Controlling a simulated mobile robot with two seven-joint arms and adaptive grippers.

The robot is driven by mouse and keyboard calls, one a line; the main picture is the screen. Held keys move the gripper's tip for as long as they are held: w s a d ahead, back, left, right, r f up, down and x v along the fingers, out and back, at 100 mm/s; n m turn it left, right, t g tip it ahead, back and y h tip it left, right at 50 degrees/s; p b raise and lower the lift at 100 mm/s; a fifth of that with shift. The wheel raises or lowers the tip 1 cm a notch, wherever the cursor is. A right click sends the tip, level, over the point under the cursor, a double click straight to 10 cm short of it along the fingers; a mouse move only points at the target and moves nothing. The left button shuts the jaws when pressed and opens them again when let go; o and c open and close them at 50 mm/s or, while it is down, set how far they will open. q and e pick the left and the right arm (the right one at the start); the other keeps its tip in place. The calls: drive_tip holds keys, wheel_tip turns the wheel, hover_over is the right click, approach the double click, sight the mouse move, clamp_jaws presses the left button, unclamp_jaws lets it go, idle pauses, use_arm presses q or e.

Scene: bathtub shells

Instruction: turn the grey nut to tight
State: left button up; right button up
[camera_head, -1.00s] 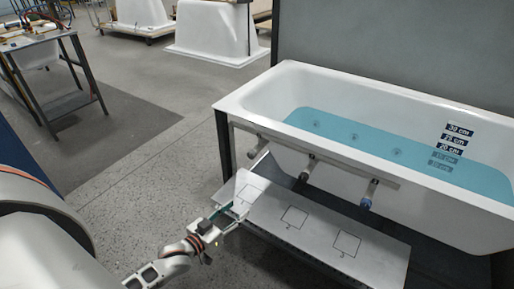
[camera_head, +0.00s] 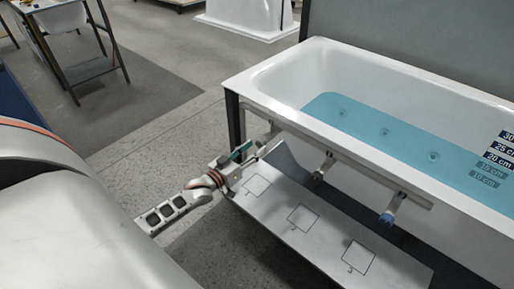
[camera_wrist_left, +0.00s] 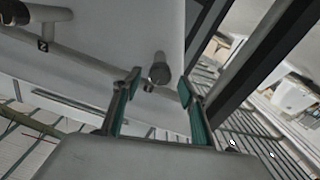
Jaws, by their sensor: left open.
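A grey nut (camera_wrist_left: 158,73) sits on the end of a short pipe stub in the left wrist view, just beyond and between my fingertips. In the head view the leftmost stub (camera_head: 267,138) under the tub rim is partly hidden by my gripper. My left gripper (camera_head: 250,152) is open, its fingers pointing at that stub. In the left wrist view the gripper (camera_wrist_left: 159,88) has its two green-lined fingers on either side of the nut, with nothing held. Contact with the nut cannot be told. My right gripper is not in view.
A middle stub (camera_head: 322,168) and a stub with a blue nut (camera_head: 388,217) stand to the right. A pale panel (camera_head: 326,247) with marked squares lies below. The white bathtub (camera_head: 290,62) holds blue water. Open floor lies to the left.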

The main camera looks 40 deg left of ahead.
use_arm(q)
drive_tip(key=shift+w, duration=0.7)
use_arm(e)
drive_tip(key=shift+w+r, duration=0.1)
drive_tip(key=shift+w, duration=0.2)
use_arm(q)
drive_tip(key=c, duration=1.1)
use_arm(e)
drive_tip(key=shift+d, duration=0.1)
